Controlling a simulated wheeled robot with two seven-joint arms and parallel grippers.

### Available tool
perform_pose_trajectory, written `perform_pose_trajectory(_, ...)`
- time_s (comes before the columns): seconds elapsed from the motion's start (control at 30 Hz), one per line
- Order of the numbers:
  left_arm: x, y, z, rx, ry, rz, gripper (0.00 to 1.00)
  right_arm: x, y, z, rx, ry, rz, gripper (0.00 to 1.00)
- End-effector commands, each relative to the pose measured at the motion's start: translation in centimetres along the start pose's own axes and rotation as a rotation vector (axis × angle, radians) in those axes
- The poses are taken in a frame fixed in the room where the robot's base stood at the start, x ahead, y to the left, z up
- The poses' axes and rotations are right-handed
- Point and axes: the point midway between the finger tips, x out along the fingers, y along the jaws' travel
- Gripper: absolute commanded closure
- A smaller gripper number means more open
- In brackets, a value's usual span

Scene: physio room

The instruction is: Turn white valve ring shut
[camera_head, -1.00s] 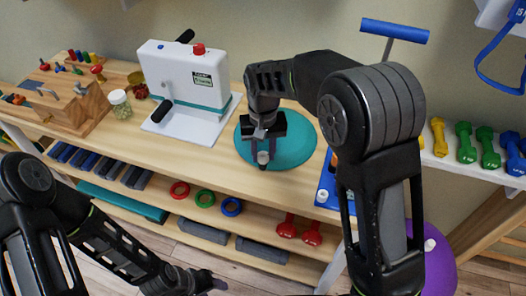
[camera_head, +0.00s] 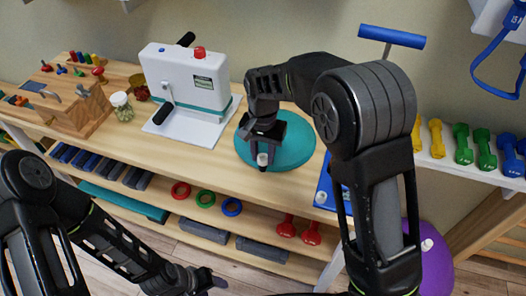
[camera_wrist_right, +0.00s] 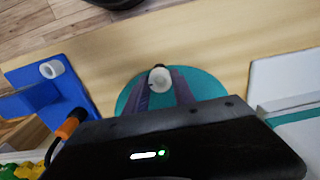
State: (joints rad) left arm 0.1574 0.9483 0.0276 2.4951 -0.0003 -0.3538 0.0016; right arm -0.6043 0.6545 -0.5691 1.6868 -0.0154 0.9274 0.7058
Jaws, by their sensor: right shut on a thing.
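A teal round cushion (camera_head: 290,150) lies flat on the wooden table, with the white valve ring (camera_head: 262,159) at its front edge. In the right wrist view the white valve ring (camera_wrist_right: 160,79) shows between the two grey-purple fingers, with the teal cushion (camera_wrist_right: 205,86) behind them. My right gripper (camera_head: 263,153) points down at the cushion's near edge and is shut on the ring. The ring's sides are partly hidden by the fingers. My left gripper (camera_head: 212,282) is low at the front, away from the table top; its jaw opening is unclear.
A white machine (camera_head: 188,80) with a red knob stands left of the cushion. A blue stand (camera_head: 328,183) is on the right. A lidded jar (camera_head: 121,106) and wooden peg block (camera_head: 70,105) are farther left. Bare table lies in front of the cushion.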

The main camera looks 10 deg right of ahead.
Motion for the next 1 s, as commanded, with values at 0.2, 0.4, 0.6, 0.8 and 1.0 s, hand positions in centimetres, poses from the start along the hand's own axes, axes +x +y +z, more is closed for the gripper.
perform_pose_trajectory(0.2,-0.9,0.3,0.1,-0.002,-0.002,-0.003,0.48,-0.2,0.0,-0.1,0.204,0.002,0.000,1.00)
perform_pose_trajectory(0.4,-1.5,0.5,0.2,-0.004,-0.004,-0.005,0.48,-0.2,0.0,0.0,0.382,0.001,0.000,1.00)
perform_pose_trajectory(0.6,-2.0,0.6,0.2,-0.005,-0.006,-0.007,0.48,-0.2,0.0,-0.1,0.519,0.002,-0.002,1.00)
perform_pose_trajectory(0.8,-2.2,0.6,0.3,-0.006,-0.007,-0.008,0.48,-0.1,0.0,-0.1,0.598,0.003,-0.001,1.00)
perform_pose_trajectory(1.0,-2.3,0.7,0.3,-0.006,-0.007,-0.009,0.48,-0.1,0.0,-0.1,0.624,0.003,-0.001,1.00)
